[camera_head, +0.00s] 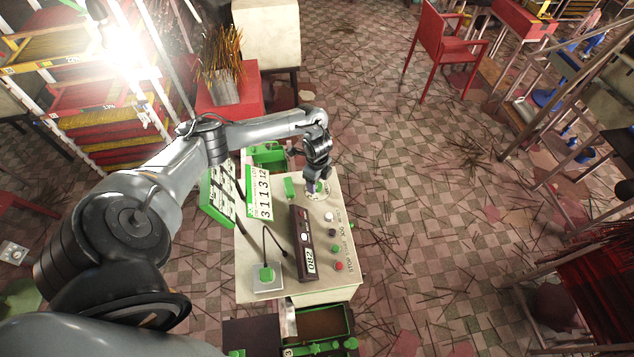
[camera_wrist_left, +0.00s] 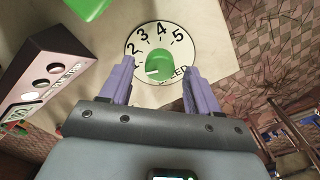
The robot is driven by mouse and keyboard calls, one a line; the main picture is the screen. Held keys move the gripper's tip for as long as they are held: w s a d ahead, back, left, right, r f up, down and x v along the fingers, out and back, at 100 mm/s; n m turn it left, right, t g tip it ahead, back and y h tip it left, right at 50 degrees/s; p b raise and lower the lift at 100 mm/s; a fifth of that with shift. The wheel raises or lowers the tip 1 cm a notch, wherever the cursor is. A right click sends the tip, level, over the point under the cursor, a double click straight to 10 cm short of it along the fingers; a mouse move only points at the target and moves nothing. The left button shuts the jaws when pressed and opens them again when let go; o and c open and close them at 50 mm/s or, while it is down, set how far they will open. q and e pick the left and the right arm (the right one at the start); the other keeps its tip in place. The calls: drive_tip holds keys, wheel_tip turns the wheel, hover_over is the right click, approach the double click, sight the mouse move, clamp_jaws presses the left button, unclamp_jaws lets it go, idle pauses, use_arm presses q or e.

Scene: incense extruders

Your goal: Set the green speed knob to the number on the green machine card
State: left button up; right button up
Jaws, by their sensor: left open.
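The green speed knob (camera_wrist_left: 159,63) sits in the middle of a white dial (camera_wrist_left: 146,36) with numbers 2 to 5 readable and the word SPEED partly hidden. A pale mark on the knob's lower left side seems to face the low-number end. My left gripper (camera_wrist_left: 157,85) is open, with one purple finger on each side of the knob; I cannot tell whether they touch it. In the head view the left gripper (camera_head: 313,188) is over the dial and hides most of it. A white card (camera_head: 263,205) with a green edge and large black digits stands on the panel; its row labels are too small to read.
The beige control panel (camera_head: 262,238) holds a dark display box (camera_head: 301,243), several buttons and a green knob on a white plate (camera_head: 267,276). A green-framed board (camera_head: 222,192) stands left of the card. Open floor lies to the right.

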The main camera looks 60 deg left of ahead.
use_arm(q)
wheel_tip(320, 180, up, 10)
drive_tip(key=shift+f, duration=0.15)
idle(0.7)
